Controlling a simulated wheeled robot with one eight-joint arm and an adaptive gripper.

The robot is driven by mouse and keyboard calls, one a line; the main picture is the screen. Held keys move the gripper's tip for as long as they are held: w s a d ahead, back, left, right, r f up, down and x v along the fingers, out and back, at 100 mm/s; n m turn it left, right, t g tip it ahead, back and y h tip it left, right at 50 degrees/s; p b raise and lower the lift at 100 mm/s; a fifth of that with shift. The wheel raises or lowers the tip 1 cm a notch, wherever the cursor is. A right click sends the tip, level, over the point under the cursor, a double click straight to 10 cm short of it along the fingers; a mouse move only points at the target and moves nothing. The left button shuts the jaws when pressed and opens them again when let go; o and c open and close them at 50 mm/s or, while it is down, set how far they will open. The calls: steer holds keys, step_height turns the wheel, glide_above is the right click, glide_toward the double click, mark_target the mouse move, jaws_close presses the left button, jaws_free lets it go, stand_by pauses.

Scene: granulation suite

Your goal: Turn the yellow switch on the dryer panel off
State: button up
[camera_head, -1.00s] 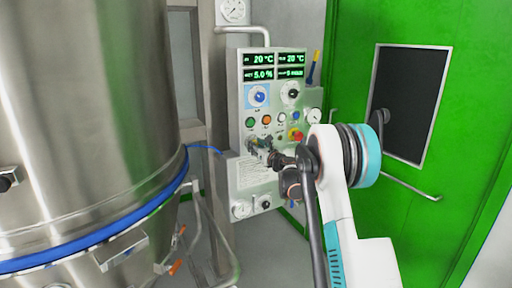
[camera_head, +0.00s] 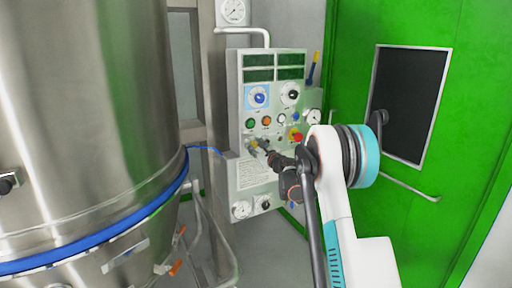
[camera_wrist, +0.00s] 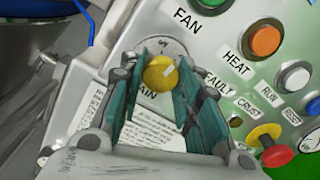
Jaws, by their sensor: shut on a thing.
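The yellow switch (camera_wrist: 160,74) sits on a round plate on the dryer panel (camera_head: 290,190), with a pale mark on its face. Below it, a label partly hidden by my gripper ends in "AIN". My gripper (camera_wrist: 154,84) has its teal finger pads on both sides of the switch, shut on it. In the head view my gripper (camera_head: 262,148) reaches the panel's left side, and the fingers mostly hide the switch. The panel's displays (camera_head: 274,67) are dark.
An orange HEAT button (camera_wrist: 262,41), a white RUN button (camera_wrist: 295,78) and a red mushroom button (camera_wrist: 277,156) lie to the right of the switch. A steel vessel (camera_head: 90,110) stands left. A green door (camera_head: 430,30) is at the right.

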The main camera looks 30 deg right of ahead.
steer(key=n, duration=0.6)
steer(key=shift+n+p, duration=0.3)
steer(key=shift+n, duration=0.1)
stand_by(0.4)
steer(key=o, duration=1.1)
steer(key=shift+c, duration=0.2)
steer(key=s, duration=1.2)
steer(key=shift+d, duration=0.25)
